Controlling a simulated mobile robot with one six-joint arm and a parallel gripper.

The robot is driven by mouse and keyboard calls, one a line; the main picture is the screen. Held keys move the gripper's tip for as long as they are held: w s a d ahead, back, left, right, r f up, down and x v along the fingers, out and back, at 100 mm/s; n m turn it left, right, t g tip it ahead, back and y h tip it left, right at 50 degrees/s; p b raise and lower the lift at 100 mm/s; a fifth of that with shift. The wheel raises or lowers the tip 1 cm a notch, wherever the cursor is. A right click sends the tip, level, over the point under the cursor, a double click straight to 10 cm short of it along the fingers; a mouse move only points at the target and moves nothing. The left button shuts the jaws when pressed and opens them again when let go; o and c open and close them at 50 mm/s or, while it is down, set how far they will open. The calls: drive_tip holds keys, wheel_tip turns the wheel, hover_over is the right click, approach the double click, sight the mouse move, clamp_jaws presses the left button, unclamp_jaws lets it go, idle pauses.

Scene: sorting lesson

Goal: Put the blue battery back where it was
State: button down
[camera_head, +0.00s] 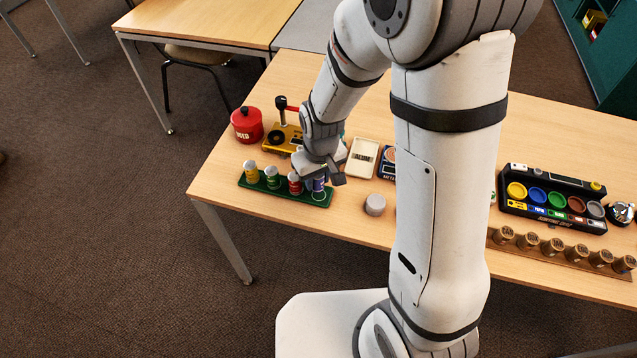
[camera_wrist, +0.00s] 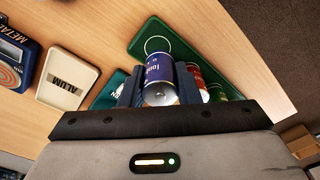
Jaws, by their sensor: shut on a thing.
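The blue battery (camera_wrist: 160,72) is between the two fingers of my gripper (camera_wrist: 160,92) in the wrist view, its silver end towards the camera. My gripper (camera_head: 320,176) is shut on it at the right end of the green tray (camera_head: 252,187). The battery (camera_head: 319,184) is partly hidden by the fingers in the head view. A bare white ring on the tray (camera_wrist: 157,45) shows just past the battery. I cannot tell whether the battery touches the tray. Yellow (camera_head: 250,170), green (camera_head: 272,177) and red (camera_head: 295,183) batteries stand in a row on the tray.
A red pot (camera_head: 247,125) and a yellow device (camera_head: 282,139) stand behind the tray. An ALUM tray (camera_head: 362,158) and a grey cylinder (camera_head: 375,205) are to the right. A black sorting case (camera_head: 552,218) and several brown-topped jars (camera_head: 553,246) stand farther right.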

sight(318, 186)
drive_tip(key=shift+f, duration=1.55)
drive_tip(key=c, duration=1.1)
unclamp_jaws()
drive_tip(key=shift+r, duration=0.1)
drive_tip(key=r, duration=0.8)
drive_tip(key=s+r+p, duration=0.1)
drive_tip(key=r, duration=0.3)
drive_tip(key=shift+d+r, duration=0.15)
drive_tip(key=shift+d, duration=0.15)
drive_tip(key=s+d+r+m, duration=0.1)
drive_tip(key=s+d+r, duration=0.2)
drive_tip(key=d, duration=0.1)
drive_tip(key=s+d+r+m+t, duration=0.1)
drive_tip(key=s+d+r+m, duration=0.1)
drive_tip(key=s+d+r, duration=0.1)
drive_tip(key=s+d+r+m, duration=0.2)
drive_tip(key=s+d+r, duration=0.2)
drive_tip(key=s, duration=0.1)
drive_tip(key=shift+s+d, duration=0.1)
drive_tip(key=shift+d, duration=0.3)
